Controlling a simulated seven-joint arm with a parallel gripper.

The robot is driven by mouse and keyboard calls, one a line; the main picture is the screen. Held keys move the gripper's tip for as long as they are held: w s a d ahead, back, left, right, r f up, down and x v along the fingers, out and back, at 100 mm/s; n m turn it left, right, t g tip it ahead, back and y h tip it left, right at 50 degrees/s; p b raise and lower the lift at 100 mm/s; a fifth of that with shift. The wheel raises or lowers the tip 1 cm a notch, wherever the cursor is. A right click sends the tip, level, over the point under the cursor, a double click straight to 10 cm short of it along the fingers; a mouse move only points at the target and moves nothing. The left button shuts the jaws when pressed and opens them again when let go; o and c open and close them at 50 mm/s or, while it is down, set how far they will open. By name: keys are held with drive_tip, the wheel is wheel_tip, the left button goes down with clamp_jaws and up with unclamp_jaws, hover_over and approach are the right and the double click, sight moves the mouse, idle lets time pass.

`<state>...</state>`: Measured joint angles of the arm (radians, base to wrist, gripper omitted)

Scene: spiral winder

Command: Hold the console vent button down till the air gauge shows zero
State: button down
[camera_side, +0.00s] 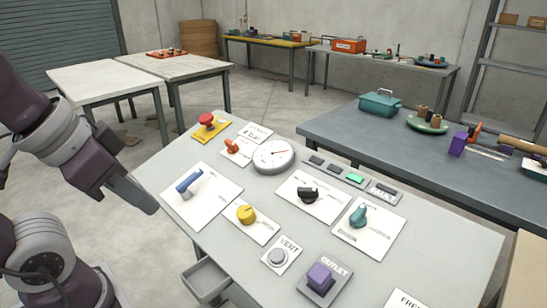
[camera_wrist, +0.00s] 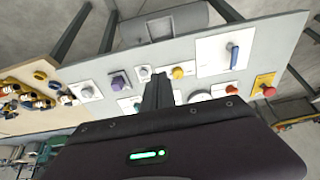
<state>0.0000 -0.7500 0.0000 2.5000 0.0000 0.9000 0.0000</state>
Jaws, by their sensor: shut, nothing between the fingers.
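The vent button (camera_side: 277,257) is a round grey button on a white plate marked VENT, near the front edge of the console (camera_side: 330,230). It also shows in the wrist view (camera_wrist: 143,72), just left of my fingertips. The air gauge (camera_side: 272,156) is a round white dial at the back of the console; its reading is too small to make out. In the wrist view the gauge (camera_wrist: 199,96) is partly hidden by my gripper. My gripper (camera_side: 150,206) is shut and empty, left of the console and apart from the button. Its fingers show in the wrist view (camera_wrist: 158,80).
Around the button are a yellow knob (camera_side: 246,214), a purple outlet block (camera_side: 320,278), a blue lever (camera_side: 188,182), a black knob (camera_side: 308,194) and a teal valve (camera_side: 358,216). A red button (camera_side: 206,120) is at the back left. An open drawer (camera_side: 205,281) juts out below the front edge.

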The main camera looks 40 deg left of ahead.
drive_tip(key=n+t+y, duration=0.5)
drive_tip(key=n+y, duration=0.1)
drive_tip(key=n, duration=2.9)
hover_over(277, 255)
drive_tip(key=s, duration=0.5)
wheel_tip(277, 255, down, 9)
drive_tip(key=shift+w+d+f, duration=0.1)
drive_tip(key=shift+d+f, duration=0.05)
drive_tip(key=shift+d, duration=0.1)
drive_tip(key=shift+w+f, duration=0.45)
drive_tip(key=shift+f, duration=0.95)
drive_tip(key=shift+w+f, duration=0.45)
drive_tip(key=shift+f, duration=0.95)
drive_tip(key=shift+w+f, duration=0.45)
drive_tip(key=shift+f, duration=0.95)
